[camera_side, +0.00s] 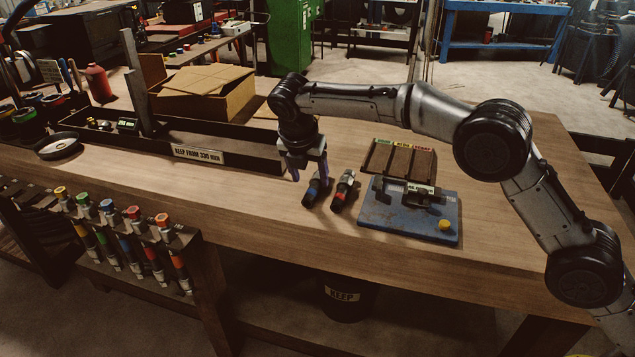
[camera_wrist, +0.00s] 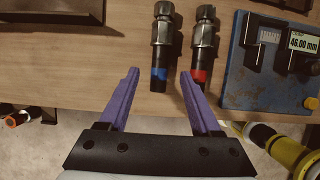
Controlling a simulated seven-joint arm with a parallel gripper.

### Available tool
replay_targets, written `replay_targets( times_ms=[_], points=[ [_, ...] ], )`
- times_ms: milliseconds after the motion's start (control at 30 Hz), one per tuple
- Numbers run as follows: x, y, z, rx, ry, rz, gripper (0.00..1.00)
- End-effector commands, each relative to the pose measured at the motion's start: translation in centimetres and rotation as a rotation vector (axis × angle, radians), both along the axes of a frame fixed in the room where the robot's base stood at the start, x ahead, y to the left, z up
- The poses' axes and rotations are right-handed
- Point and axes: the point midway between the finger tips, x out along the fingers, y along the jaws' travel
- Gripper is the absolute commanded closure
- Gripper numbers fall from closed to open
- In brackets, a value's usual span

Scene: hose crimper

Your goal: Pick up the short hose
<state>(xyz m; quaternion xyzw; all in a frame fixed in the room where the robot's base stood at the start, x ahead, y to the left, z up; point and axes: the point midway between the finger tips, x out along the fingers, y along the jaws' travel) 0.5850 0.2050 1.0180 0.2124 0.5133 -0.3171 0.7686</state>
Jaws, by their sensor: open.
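Two short black hose pieces with metal fittings lie side by side on the wooden bench. One has a blue band (camera_wrist: 160,60), and it also shows in the side view (camera_side: 313,193). The other, to its right, has a red band (camera_wrist: 199,60) and shows in the side view too (camera_side: 342,191). I cannot tell which is shorter. My gripper (camera_wrist: 159,74) is open and empty, with purple fingers. In the wrist view the blue-banded hose's near end appears between the fingertips. In the side view my gripper (camera_side: 309,176) is just above and behind that hose; contact is unclear.
A blue fixture (camera_side: 410,222) with a yellow button stands right of the hoses; its display reads 46.00 mm in the wrist view (camera_wrist: 303,44). A sorting rack (camera_side: 398,160) is behind it. A long black tray (camera_side: 235,160) lies left. Bare bench is in front.

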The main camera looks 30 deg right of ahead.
Motion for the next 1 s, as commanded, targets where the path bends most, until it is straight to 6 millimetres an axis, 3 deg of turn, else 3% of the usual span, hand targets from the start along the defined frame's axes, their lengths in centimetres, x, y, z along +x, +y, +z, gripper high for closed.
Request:
replay_targets(
  times_ms=[300,600,900,1000],
  points=[
    [1.1,-1.1,-4.0,-0.002,0.002,-0.002,0.35],
    [1.2,-1.2,-4.4,0.000,0.000,-0.001,0.35],
    [1.2,-1.2,-4.4,-0.001,0.001,0.000,0.87],
    [1.2,-1.2,-4.4,-0.001,0.001,0.000,1.00]
  ],
)
